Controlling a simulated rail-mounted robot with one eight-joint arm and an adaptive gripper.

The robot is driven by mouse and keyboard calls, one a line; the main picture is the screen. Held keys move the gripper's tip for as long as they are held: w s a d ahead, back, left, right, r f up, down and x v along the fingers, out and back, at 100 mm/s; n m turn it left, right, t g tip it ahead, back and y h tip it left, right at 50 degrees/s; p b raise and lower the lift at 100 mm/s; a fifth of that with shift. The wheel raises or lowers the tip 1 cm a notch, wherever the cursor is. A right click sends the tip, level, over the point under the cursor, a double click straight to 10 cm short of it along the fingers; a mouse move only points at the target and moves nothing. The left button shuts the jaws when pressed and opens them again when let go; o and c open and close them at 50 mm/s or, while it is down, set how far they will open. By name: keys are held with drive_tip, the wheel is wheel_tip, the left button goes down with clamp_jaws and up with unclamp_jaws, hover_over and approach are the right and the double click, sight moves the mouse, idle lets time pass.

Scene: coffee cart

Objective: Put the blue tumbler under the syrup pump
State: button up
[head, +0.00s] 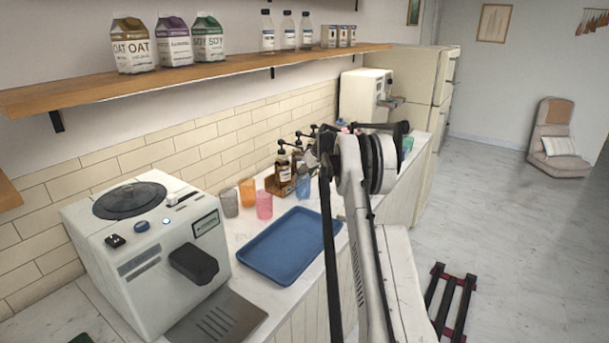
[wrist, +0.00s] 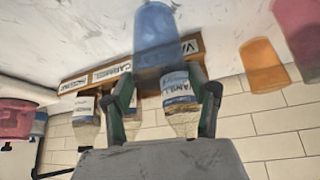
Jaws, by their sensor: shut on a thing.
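The blue tumbler (head: 303,185) stands or hangs just in front of the syrup rack, near the Vanilla end. In the wrist view the tumbler (wrist: 157,40) is between the fingertips of my gripper (wrist: 165,85), which is shut on it. I cannot tell whether its base touches the counter. The syrup bottles (head: 283,168) stand in a wooden rack (wrist: 212,68) with Vanilla, Caramel and another label. Dark pump heads (head: 281,143) top the bottles in the head view. The Vanilla bottle (wrist: 181,112) is right behind the tumbler. My arm hides part of the rack and most of my gripper in the head view.
An orange tumbler (head: 247,192), a pink one (head: 264,206) and a grey one (head: 229,203) stand left of the rack. A blue tray (head: 290,246) lies empty on the counter. A white coffee machine (head: 150,255) stands at the left. A shelf (head: 200,75) runs above.

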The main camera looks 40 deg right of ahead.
drive_tip(key=o, duration=1.7)
drive_tip(key=shift+o, duration=0.2)
